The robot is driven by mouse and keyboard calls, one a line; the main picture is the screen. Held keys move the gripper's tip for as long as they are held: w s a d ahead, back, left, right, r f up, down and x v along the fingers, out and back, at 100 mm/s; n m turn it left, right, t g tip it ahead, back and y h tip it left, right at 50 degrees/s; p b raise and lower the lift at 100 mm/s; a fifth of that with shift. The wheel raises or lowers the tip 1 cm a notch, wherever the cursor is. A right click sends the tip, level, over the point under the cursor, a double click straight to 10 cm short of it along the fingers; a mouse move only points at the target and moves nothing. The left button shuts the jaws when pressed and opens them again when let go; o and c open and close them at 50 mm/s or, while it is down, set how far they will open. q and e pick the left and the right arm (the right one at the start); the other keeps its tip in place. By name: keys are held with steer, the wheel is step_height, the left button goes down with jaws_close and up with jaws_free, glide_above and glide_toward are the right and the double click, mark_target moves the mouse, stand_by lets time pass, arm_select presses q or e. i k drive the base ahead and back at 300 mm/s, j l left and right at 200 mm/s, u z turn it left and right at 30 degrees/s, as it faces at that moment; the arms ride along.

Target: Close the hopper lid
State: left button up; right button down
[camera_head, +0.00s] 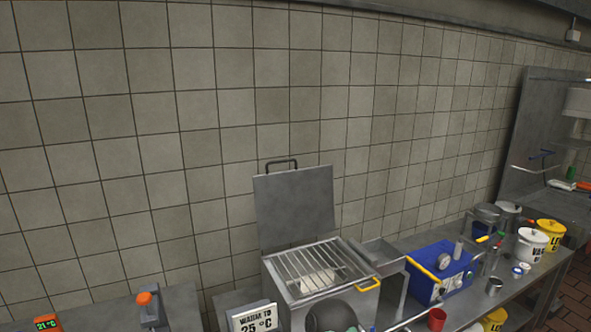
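The hopper (341,300) is a grey metal box at the lower middle of the head view. Its grey lid (295,208) stands open and upright at the back, leaning against or near the tiled wall. A dark handle (281,162) is on the lid's top edge. A metal grate (312,266) covers the hopper's opening, with something pale beneath the bars. A yellow handle (367,285) is on the hopper's front right. Neither of my grippers shows in this view.
A sign reading "WARM TO 25 °C" (254,318) stands left of the hopper. A blue machine (440,272) stands to its right, with metal pots and white and yellow buckets (532,243) farther right. A small display (46,322) and an orange-topped device (147,305) are at the left.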

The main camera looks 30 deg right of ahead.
mark_target(297, 205)
steer(key=z, duration=1.1)
steer(key=l+u, duration=0.1)
steer(key=l, duration=0.15)
